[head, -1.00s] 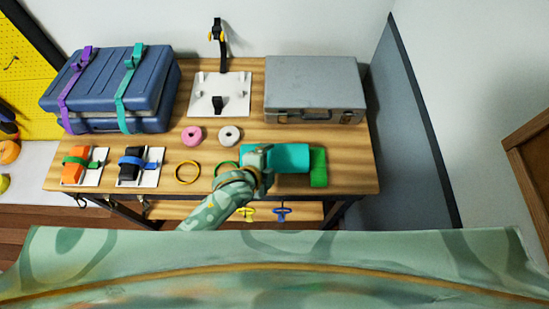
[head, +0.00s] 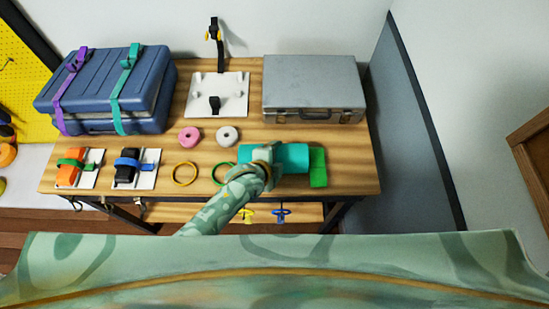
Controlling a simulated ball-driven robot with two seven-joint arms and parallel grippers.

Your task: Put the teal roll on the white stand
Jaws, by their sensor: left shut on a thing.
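The teal roll (head: 292,157) lies on its side near the front of the wooden bench, right of centre, its length running left to right. My left gripper (head: 266,160) is at the roll's left part and shut on it. The gripper and wrist hide part of the roll. I cannot tell whether the roll touches the bench. The white stand (head: 232,90) is a flat white plate with small white clips and a black strap, at the back middle of the bench. It holds no roll. My right gripper is not in view.
A grey case (head: 313,85) and a strapped blue case (head: 105,90) flank the stand. A yellow ring (head: 185,174) lies at the front.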

